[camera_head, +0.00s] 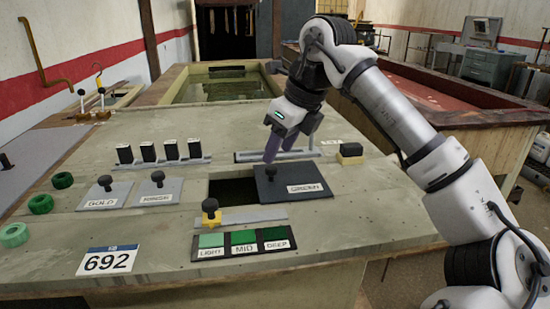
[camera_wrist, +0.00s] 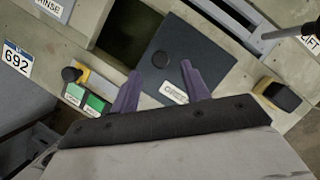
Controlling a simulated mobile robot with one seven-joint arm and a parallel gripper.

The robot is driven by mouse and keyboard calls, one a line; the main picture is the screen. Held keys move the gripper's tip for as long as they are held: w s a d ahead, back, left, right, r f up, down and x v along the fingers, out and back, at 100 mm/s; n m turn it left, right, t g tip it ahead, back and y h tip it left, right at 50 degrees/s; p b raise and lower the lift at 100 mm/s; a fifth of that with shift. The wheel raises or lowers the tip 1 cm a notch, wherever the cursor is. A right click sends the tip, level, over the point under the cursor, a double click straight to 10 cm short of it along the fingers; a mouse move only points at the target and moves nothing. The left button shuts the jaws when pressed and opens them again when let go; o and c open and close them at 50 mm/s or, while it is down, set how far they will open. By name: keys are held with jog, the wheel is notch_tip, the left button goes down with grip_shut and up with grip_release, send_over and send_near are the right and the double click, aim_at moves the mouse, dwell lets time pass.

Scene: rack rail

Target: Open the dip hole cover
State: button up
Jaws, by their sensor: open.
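The dark cover (camera_head: 309,178) labelled GREEN lies flat on the bench, with a black knob (camera_head: 270,171) near its left side. Just left of it is a dark open hole (camera_head: 233,192). My gripper (camera_head: 274,156) is above the cover, its purple fingers open and empty. In the wrist view the cover (camera_wrist: 205,62) and its knob (camera_wrist: 160,59) show ahead. The knob appears between and slightly beyond the fingertips (camera_wrist: 160,69); I cannot tell whether they touch it. The hole (camera_wrist: 128,32) shows there too.
Grey covers labelled GOLD (camera_head: 103,195) and RINSE (camera_head: 159,190) lie to the left. A yellow-and-black block (camera_head: 211,213) stands on a rail before the hole; another (camera_head: 350,154) is at right. Black blocks (camera_head: 148,151) stand behind. Green swatches (camera_head: 243,239) lie in front.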

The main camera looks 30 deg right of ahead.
jog(key=v, duration=0.9)
jog(key=shift+r+p, duration=0.15)
jog(key=shift+p, duration=0.15)
